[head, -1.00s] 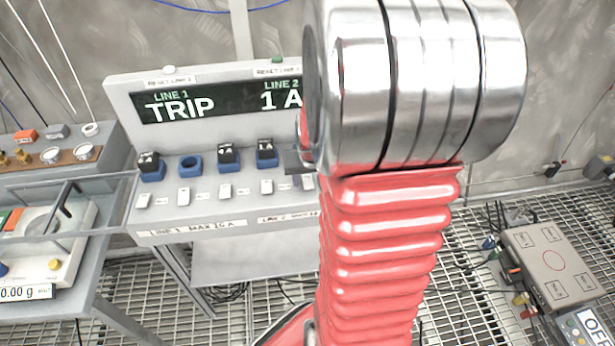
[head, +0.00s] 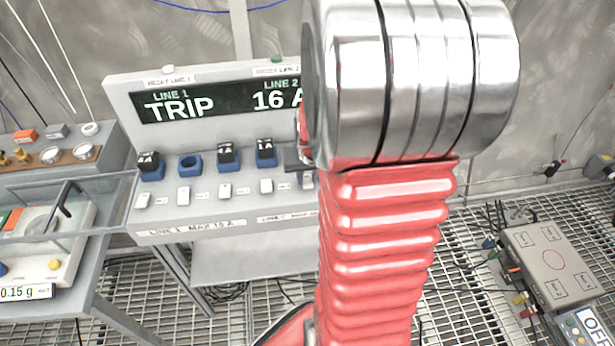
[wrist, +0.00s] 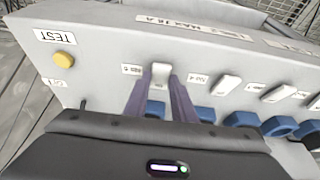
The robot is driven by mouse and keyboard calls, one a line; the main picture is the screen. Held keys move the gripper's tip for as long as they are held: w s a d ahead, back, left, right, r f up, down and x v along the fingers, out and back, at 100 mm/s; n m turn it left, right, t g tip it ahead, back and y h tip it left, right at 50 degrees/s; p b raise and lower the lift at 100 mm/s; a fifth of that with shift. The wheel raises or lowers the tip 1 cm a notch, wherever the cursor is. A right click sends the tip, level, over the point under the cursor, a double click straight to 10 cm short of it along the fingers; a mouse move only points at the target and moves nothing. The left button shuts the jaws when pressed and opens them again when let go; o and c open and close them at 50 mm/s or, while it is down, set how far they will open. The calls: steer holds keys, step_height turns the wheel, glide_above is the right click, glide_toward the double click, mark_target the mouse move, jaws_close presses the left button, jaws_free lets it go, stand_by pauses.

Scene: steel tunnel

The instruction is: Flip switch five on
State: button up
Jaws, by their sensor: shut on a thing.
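The switch panel (head: 190,232) stands left of my arm in the head view. It has a row of white switches, and its display (head: 215,103) reads TRIP for line 1 and 16 A for line 2. In the wrist view, switch five (wrist: 160,71) is the end switch, with a small label beside it. My gripper (wrist: 163,88) has its two fingers at either side of this switch and is shut on it. Switch four (wrist: 228,85) is beside it. In the head view my arm hides the panel's right end and most of my gripper (head: 299,160).
Blue sockets (head: 190,164), several with black plugs, sit behind the switches. A yellow TEST button (wrist: 64,61) is near the panel's end. A bench with a scale (head: 28,293) stands at left. A grey box (head: 550,262) lies on the grated floor at right.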

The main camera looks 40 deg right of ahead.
mark_target(308, 187)
steer(key=shift+w+d+g+y, duration=0.15)
steer(key=shift+w+g+y, duration=0.15)
steer(key=shift+g+y, duration=0.45)
steer(key=shift+g, duration=0.25)
steer(key=shift+r, duration=0.1)
steer(key=o, duration=1.1)
steer(key=shift+c, duration=0.2)
step_height(308, 187, up, 14)
steer(key=s+a, duration=0.1)
steer(key=shift+s+f, duration=0.25)
steer(key=shift+s, duration=0.15)
steer(key=shift+a, duration=0.1)
